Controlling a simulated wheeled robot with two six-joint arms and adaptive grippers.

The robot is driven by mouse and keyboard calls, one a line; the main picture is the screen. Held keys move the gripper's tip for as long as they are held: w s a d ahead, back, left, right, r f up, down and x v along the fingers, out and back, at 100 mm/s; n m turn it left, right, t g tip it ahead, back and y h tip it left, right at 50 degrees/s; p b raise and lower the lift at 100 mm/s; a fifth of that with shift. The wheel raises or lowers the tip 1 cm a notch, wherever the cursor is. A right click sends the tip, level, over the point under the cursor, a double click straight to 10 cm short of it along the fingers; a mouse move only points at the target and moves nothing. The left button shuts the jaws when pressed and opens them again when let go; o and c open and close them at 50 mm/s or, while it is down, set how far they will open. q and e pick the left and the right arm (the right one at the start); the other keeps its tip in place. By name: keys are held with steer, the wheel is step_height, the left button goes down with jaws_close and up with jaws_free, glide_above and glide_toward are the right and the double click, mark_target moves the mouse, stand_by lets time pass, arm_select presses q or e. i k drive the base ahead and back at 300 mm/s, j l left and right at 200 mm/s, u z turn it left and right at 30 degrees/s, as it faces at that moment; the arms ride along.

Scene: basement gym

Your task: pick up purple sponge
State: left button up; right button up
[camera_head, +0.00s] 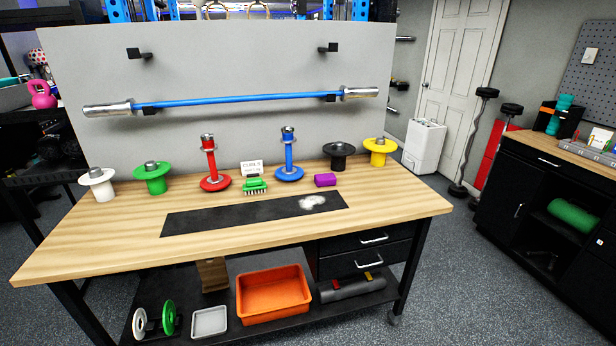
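A small purple sponge (325,180) lies on the wooden workbench (110,232). It sits behind the right part of a black mat (240,218), in front of the blue post on its round base (289,172) and the black disc holder (339,157). A pale powdery patch (312,202) is on the mat just in front of the sponge. A green brush (254,186) lies to the left of the sponge. Neither of my grippers shows in the head view.
A red post (214,177), a green holder (153,178), a white holder (98,184) and a yellow holder (379,151) stand along the back of the bench. A small sign (251,168) stands behind the brush. A blue bar (235,100) hangs above. The bench front is clear.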

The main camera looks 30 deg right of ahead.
mark_target(325, 180)
steer(key=i+l+u, duration=0.25)
steer(key=l, duration=1.5)
steer(key=l+u, duration=0.3)
steer(key=l, duration=1.4)
steer(key=i, duration=0.05)
